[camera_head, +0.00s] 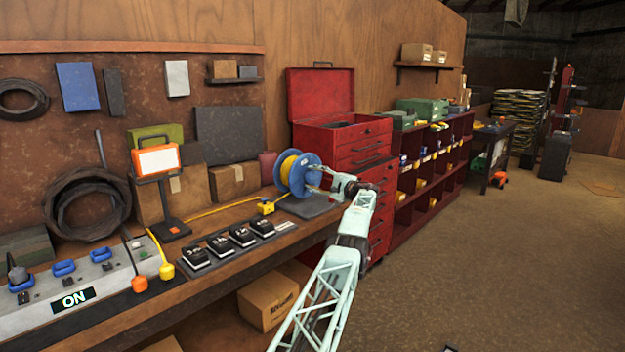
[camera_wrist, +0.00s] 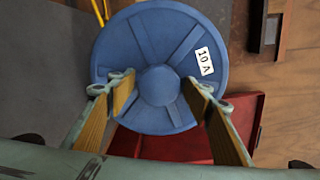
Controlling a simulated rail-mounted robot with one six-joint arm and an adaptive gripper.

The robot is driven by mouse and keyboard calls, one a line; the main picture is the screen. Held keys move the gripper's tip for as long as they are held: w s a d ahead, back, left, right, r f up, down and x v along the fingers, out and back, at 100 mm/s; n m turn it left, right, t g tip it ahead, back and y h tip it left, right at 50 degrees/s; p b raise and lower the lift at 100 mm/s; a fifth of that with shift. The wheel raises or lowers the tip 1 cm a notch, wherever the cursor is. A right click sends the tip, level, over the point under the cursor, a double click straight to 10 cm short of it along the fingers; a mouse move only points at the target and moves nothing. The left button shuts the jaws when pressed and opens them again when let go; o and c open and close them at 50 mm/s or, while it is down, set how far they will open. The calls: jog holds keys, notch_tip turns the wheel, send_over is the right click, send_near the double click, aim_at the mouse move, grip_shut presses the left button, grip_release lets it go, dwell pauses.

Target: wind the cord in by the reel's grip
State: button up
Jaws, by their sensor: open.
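The cord reel (camera_head: 291,174) has blue flanges and yellow cord wound on it, and it stands upright on a dark base plate at the bench's far end. In the wrist view its blue face (camera_wrist: 140,47) has a round hub (camera_wrist: 160,86) and a "10 A" label. My gripper (camera_head: 322,180) is at the reel's right side. Its open fingers (camera_wrist: 160,88) appear either side of the hub in the wrist view, with nothing visible between them but the reel face. I cannot make out a separate grip. Yellow cord (camera_head: 225,207) runs left along the bench.
A yellow block (camera_head: 266,207) sits by the cord. A red tool chest (camera_head: 345,140) stands just behind the reel. The floor to the right (camera_head: 500,270) is clear.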

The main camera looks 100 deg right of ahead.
aim_at(307, 154)
jog(key=o, duration=1.6)
jog(key=r, duration=0.7)
jog(key=w+r, duration=0.1)
jog(key=r, duration=0.2)
jog(key=shift+d+r, duration=0.1)
jog(key=shift+r, duration=0.25)
jog(key=shift+s+r, duration=0.1)
jog(key=shift+r, duration=0.15)
jog(key=shift+c, duration=1.3)
jog(key=shift+s+a+f, duration=0.15)
jog(key=shift+s+f, duration=0.05)
jog(key=shift+s, duration=0.4)
jog(key=shift+s+a+f, duration=0.15)
jog(key=shift+s, duration=0.45)
jog(key=c, duration=1.3)
jog(key=shift+w+d+f, duration=0.15)
jog(key=shift+w, duration=0.45)
jog(key=shift+c, duration=0.2)
